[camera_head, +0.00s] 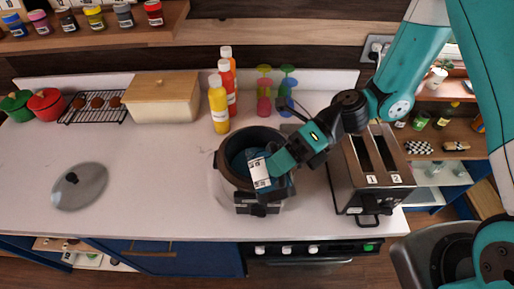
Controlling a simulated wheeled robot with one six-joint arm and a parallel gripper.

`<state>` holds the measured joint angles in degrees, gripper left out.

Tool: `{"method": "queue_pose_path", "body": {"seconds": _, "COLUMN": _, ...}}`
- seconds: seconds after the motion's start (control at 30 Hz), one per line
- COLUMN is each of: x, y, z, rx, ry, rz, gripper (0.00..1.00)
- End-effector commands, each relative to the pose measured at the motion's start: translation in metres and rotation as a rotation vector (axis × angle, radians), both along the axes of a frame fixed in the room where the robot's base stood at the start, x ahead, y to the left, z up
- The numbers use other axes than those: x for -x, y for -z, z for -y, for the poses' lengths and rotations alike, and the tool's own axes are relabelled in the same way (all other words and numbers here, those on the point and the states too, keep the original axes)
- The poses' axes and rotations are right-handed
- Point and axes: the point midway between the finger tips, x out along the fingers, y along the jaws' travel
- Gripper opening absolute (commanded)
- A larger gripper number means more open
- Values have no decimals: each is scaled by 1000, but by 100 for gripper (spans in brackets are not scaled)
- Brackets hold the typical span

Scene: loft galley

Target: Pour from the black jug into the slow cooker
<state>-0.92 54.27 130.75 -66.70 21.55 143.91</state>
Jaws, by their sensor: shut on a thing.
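The slow cooker (222,163) stands on the counter, with a dark round rim, a pale body and a black control panel at its front. Its top is open and its inside looks dark blue. My gripper (280,164) reaches in from the right over the cooker's right side. It is shut on a dark thing with a white label, which appears to be the black jug (260,173), held at the cooker's opening. My gripper and wrist hide much of the jug, so its spout, its exact tilt and any flow cannot be made out.
A toaster (372,170) stands close to the right, under my arm. Red and yellow bottles (218,105) and colored goblets (264,90) stand behind the cooker. A glass lid (80,187) lies at left. A bread box (162,98) is at the back. The counter's left-middle is clear.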

Motion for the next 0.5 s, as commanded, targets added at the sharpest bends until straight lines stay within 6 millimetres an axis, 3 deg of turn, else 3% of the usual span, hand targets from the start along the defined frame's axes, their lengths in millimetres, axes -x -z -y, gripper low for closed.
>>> {"method": "queue_pose_path", "body": {"seconds": 0.5, "x": -4, "y": -6, "z": 4, "rx": 6, "ry": 10, "rz": -42, "gripper": 0}}
